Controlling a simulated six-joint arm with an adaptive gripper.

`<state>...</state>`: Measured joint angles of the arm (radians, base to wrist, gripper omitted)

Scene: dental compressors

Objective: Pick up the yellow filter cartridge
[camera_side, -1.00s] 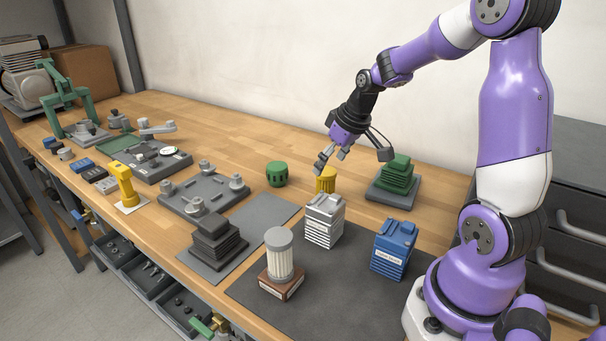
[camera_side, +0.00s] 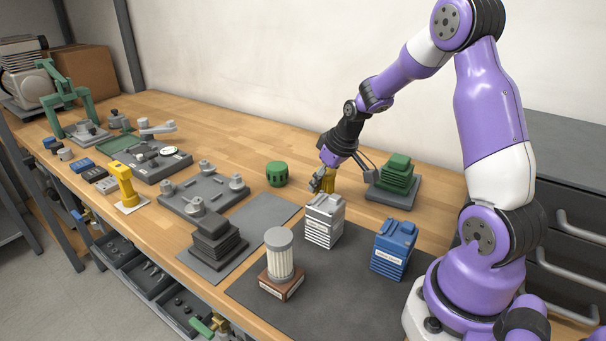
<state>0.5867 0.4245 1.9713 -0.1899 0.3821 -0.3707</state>
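The yellow filter cartridge (camera_side: 331,186) stands on the wooden bench behind the silver-grey ribbed block, partly hidden by my gripper. My gripper (camera_side: 344,180) points down at it. One grey finger is in front of the cartridge's left side. The other finger is out to the right, near the green stacked block. The fingers look spread, with the cartridge between them; I cannot tell whether either touches it.
The silver-grey ribbed block (camera_side: 324,221) stands close in front. The green stacked block (camera_side: 396,174) on its grey base is close on the right. A green round cartridge (camera_side: 277,174) is to the left. A blue block (camera_side: 393,249) and a white filter (camera_side: 279,254) stand on the dark mat (camera_side: 330,300).

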